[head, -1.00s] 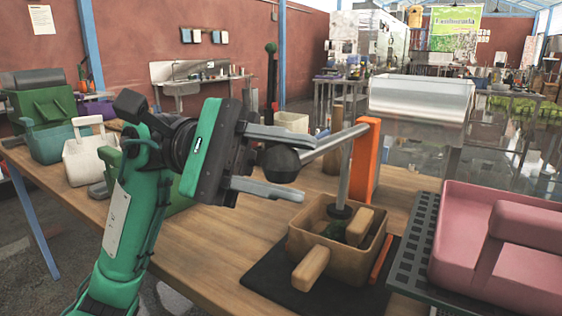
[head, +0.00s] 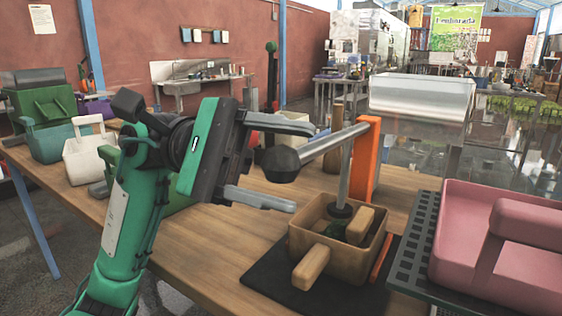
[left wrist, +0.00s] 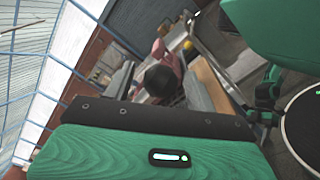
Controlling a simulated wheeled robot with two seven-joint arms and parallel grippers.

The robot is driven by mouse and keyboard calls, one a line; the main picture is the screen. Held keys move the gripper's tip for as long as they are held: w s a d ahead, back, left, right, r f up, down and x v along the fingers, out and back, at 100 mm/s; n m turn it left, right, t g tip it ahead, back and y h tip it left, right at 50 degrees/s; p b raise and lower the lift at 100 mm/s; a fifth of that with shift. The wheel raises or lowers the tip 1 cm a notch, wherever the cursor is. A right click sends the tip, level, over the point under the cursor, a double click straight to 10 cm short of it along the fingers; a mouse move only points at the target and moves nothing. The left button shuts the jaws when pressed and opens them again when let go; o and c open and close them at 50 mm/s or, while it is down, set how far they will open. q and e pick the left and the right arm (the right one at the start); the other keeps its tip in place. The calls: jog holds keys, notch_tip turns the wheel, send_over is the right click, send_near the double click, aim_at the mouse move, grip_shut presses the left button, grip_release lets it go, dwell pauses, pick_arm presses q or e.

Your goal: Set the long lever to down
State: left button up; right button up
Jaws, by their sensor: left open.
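The long lever (head: 330,142) is a grey rod that runs from the top of an orange post (head: 366,160) toward the left and slightly down in the head view. Its black knob (head: 282,164) is at the near end. My left gripper (head: 301,167) is open, with one finger above the knob and one below it in the picture. The knob looks clear of both fingers. In the left wrist view the knob (left wrist: 160,80) shows between the two fingers and hides most of the rod behind it. My right gripper is not in view.
Below the lever, a tan box (head: 330,262) with two handles stands on a black mat (head: 265,290), with a vertical rod (head: 345,175) rising from it. A pink tray (head: 480,225) sits on a dark perforated rack (head: 412,255) at right. A white basket (head: 90,158) stands at left.

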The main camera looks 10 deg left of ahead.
pick_arm(q)
jog(key=v, duration=1.3)
jog(key=shift+a, duration=0.2)
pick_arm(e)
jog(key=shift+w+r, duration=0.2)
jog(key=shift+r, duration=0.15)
